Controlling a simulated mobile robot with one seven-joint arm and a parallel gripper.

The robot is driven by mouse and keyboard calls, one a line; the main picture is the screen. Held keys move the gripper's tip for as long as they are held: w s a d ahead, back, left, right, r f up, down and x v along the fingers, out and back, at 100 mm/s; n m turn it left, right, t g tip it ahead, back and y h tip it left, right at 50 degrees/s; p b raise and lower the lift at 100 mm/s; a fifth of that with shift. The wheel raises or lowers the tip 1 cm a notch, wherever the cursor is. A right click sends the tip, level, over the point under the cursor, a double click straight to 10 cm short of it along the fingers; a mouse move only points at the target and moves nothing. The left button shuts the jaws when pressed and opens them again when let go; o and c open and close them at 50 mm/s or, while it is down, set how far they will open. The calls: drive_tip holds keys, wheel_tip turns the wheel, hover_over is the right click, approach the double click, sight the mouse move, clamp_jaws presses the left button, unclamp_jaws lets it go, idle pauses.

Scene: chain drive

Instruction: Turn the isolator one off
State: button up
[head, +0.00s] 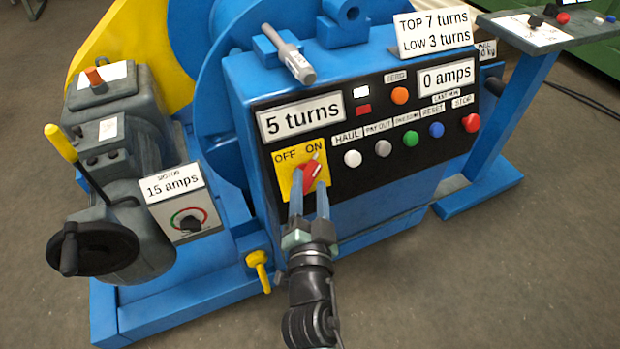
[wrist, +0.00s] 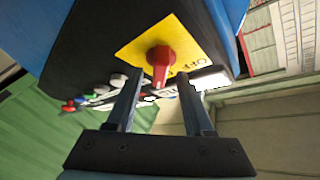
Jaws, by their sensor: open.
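The isolator is a red rotary knob (head: 313,174) on a yellow plate (head: 284,178) marked OFF and ON, at the left of the black control panel. Its white-marked end points up and right, toward ON. My gripper (head: 309,188) is open in front of the knob, its two fingers spread with a gap between them. In the wrist view the red knob (wrist: 160,62) shows between and beyond the open fingertips (wrist: 159,78). I see no contact, and the exact distance is unclear. The fingers partly cover the lower yellow plate in the head view.
Right of the isolator are several push buttons, including a white one (head: 352,158) and red STOP (head: 470,123). A "5 turns" display (head: 301,118) sits above. A yellow-handled lever (head: 61,143) and black handwheel (head: 92,250) stand left. A yellow tap handle (head: 259,268) is lower left.

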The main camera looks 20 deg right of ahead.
drive_tip(key=shift+w+d, duration=0.3)
drive_tip(key=shift+w, duration=0.35)
drive_tip(key=shift+c, duration=0.3)
clamp_jaws()
